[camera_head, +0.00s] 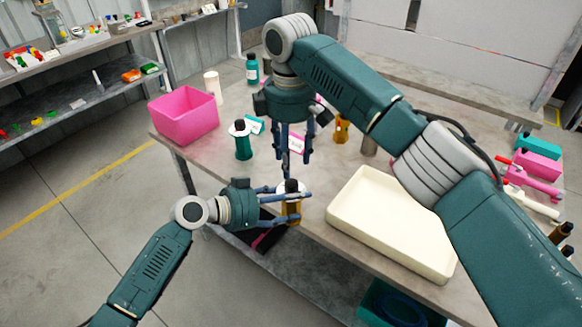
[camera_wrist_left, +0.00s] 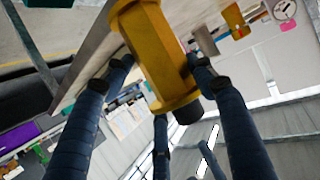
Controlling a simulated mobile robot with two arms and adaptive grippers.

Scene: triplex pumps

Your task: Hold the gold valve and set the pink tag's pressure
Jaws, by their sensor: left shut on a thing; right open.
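The gold valve (camera_head: 291,208) is upright at the table's front edge, with a white collar and a dark top. My left gripper (camera_head: 289,207) is shut around its body from the left. In the left wrist view the gold valve (camera_wrist_left: 158,48) lies between the blue fingers. My right gripper (camera_head: 287,160) points down just above and behind the valve's dark top. It is open, and I cannot tell whether a fingertip touches the top. A pink-edged tag (camera_head: 297,144) lies on the table behind the right gripper's fingers, which partly hide it. Its writing is too small to read.
A green valve (camera_head: 243,145) and a teal tag (camera_head: 254,124) stand left of my right gripper. A pink bin (camera_head: 183,123) is at the table's left. Another gold piece (camera_head: 341,130) is behind. A cream tray (camera_head: 340,207) fills the front right, partly under my right arm.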

